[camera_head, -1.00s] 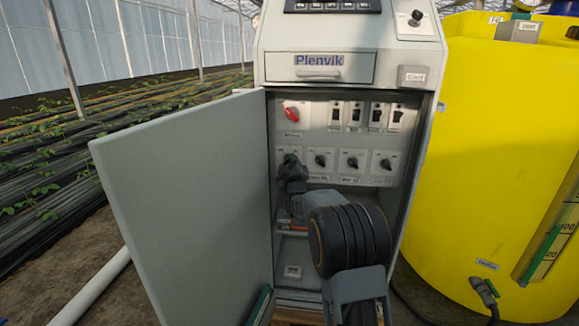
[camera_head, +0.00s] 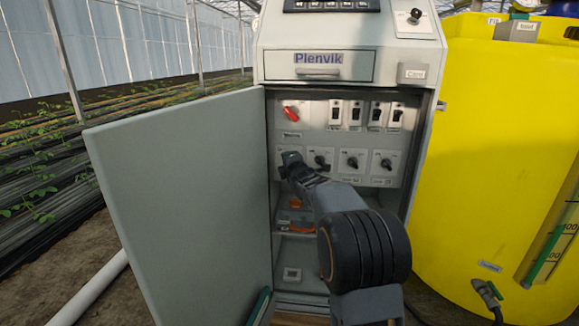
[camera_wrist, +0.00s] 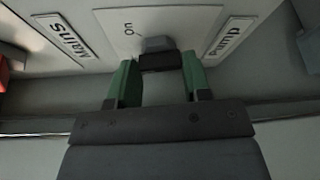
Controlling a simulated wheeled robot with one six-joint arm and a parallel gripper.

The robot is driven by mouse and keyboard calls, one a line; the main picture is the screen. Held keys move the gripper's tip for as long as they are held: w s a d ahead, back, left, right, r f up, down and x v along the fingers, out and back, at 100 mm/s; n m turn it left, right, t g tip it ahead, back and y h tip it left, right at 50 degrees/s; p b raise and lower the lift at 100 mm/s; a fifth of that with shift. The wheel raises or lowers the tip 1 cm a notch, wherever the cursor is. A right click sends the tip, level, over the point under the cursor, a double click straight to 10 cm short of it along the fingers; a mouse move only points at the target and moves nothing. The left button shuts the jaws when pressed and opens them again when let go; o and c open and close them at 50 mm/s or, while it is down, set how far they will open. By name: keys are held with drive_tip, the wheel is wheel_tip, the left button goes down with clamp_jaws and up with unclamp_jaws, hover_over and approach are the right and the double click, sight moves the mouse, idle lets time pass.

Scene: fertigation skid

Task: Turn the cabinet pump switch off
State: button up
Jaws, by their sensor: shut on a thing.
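The cabinet pump switch is a dark rotary knob (camera_wrist: 158,46) on a light plate in the wrist view. An "On" mark is beside it, and a "Pump" label (camera_wrist: 228,35) is to the right. My gripper (camera_wrist: 160,80) has green fingers on both sides of the knob and is shut on it. In the head view my gripper (camera_head: 291,164) is at the left end of the lower switch row and hides most of the pump switch. I cannot tell exactly where the knob points.
The cabinet door (camera_head: 180,210) stands open at the left. A red mains switch (camera_head: 291,113) is just above my gripper. More dark knobs (camera_head: 352,162) are to its right, with rocker switches (camera_head: 376,115) above them. A yellow tank (camera_head: 490,150) stands at the right.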

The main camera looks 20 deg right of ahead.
drive_tip(key=n, duration=0.1)
drive_tip(key=n+g, duration=0.1)
drive_tip(key=n, duration=0.1)
drive_tip(key=n+g+h, duration=0.1)
drive_tip(key=shift+r+n, duration=0.25)
drive_tip(key=shift+n, duration=0.05)
drive_tip(key=shift+n+g+p, duration=0.3)
drive_tip(key=shift+n+p, duration=0.1)
idle(0.3)
drive_tip(key=o, duration=0.9)
drive_tip(key=shift+w+a, duration=0.1)
drive_tip(key=v, duration=1.4)
drive_tip(key=shift+a+f, duration=0.15)
drive_tip(key=shift+a, duration=0.05)
